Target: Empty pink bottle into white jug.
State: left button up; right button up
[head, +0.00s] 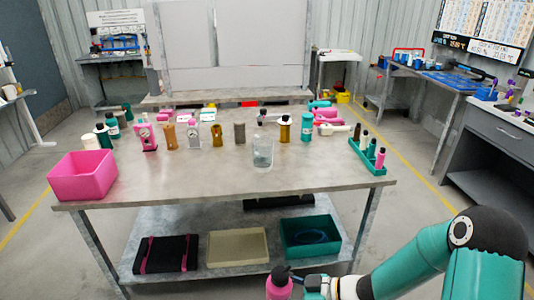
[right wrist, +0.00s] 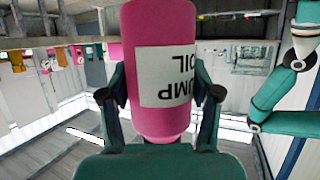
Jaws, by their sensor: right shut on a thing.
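The pink bottle (head: 279,287) is in my right gripper (head: 306,286), low in front of the table in the head view. It looks upright with its dark top up; its lower part is cut off by the frame edge. In the right wrist view, the fingers (right wrist: 160,112) are shut around the pink bottle (right wrist: 160,25), whose white label reads upside down. A clear, whitish jug-like vessel (head: 263,153) stands mid-table, and a plain white container (head: 92,143) stands at the left. I cannot tell which is the white jug. My left gripper is not in view.
A pink bin (head: 83,176) sits at the table's left corner. A green rack (head: 368,156) with small bottles is at the right. Several bottles and pump parts line the back. The table's front middle (head: 200,185) is clear. Trays sit on the lower shelf (head: 195,278).

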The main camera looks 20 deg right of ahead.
aim_at(261, 152)
jog(key=u, duration=0.05)
jog(key=i, duration=1)
jog(key=z, duration=0.05)
